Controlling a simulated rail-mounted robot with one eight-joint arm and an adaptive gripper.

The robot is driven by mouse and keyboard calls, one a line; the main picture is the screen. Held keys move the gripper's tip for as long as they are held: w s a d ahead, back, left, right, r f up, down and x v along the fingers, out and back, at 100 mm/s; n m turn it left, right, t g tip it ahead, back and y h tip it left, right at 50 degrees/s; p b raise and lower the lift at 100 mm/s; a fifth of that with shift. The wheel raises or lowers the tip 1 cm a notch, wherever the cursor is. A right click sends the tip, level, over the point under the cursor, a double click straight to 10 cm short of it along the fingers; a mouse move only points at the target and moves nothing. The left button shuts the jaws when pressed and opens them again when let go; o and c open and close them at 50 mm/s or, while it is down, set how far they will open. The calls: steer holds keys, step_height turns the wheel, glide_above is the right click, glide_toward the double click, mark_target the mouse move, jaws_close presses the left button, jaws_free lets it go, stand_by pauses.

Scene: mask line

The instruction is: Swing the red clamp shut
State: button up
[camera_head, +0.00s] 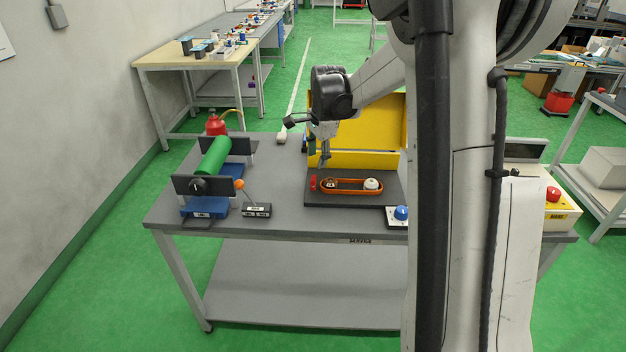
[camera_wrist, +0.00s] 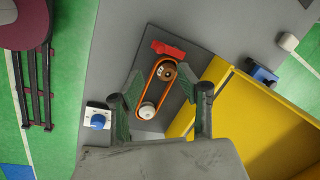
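A small red piece, which looks like the red clamp (camera_head: 314,183), is at the left end of the dark board (camera_head: 388,189) on the grey table. In the wrist view the red clamp (camera_wrist: 168,50) lies slightly tilted just beyond the belt's far end, and whether it is swung open is too small to tell. My gripper (camera_head: 324,162) is above the board, near the clamp. In the wrist view my gripper (camera_wrist: 161,94) has its fingers wide apart, with nothing held.
A yellow panel (camera_head: 375,125) stands behind the board. A blue button box (camera_head: 398,215) is at its front right. A green roller (camera_head: 214,157) on a dark stand and an orange-knobbed lever (camera_head: 240,184) are to the left. A white box with a red button (camera_head: 553,195) is far right.

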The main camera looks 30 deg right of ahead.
mark_target(314, 181)
steer(key=f, duration=0.3)
steer(key=w+f, duration=0.1)
steer(key=f, duration=0.3)
steer(key=w+f, duration=0.1)
steer(key=f, duration=0.2)
steer(key=shift+f, duration=0.15)
jaws_close()
